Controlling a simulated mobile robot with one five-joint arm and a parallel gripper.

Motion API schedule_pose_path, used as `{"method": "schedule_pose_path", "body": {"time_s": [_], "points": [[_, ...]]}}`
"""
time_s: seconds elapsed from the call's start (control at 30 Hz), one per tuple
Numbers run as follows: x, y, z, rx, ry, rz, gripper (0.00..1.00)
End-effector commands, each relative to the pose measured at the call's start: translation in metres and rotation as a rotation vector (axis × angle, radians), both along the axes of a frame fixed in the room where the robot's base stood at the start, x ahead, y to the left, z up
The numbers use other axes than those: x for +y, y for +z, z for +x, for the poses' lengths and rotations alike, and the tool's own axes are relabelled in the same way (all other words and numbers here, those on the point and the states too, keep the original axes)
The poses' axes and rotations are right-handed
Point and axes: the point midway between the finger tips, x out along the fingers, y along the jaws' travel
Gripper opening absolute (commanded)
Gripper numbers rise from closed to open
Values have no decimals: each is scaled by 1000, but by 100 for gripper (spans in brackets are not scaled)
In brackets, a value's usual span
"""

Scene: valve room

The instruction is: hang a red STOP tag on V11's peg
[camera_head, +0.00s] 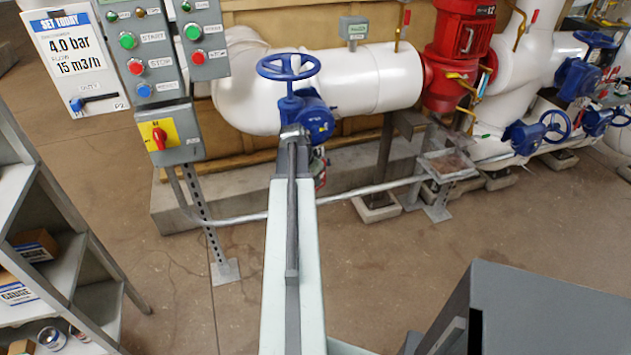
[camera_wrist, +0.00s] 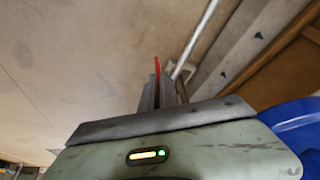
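In the wrist view, my gripper (camera_wrist: 157,90) has its fingers close together with a thin red piece between their tips, seen edge-on. It looks like the red STOP tag (camera_wrist: 157,65); no lettering shows. In the head view, my gripper (camera_head: 294,132) is at the end of my outstretched arm, in front of a blue valve (camera_head: 316,120) with a round blue handwheel (camera_head: 288,67). A little red shows just below that valve, partly hidden. I cannot read a V11 label on the valve, and I cannot make out a peg. A blue surface (camera_wrist: 298,125) is close at the right of the wrist view.
A control panel (camera_head: 158,45) on a post stands left of the valve. White pipes (camera_head: 375,78) and a red pump (camera_head: 458,50) run behind. A thin pipe (camera_head: 350,193) crosses low. A shelf (camera_head: 60,270) is at left, a dark grey box (camera_head: 545,310) at lower right. More blue valves (camera_head: 540,132) are at right.

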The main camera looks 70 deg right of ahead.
Motion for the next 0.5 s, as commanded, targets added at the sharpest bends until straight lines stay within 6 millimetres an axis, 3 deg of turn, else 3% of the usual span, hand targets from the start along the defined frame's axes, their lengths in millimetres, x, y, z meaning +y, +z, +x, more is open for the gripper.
{"method": "schedule_pose_path", "body": {"time_s": [0.5], "points": [[-12, -1, 9, 0, 0, 0, 0]]}}
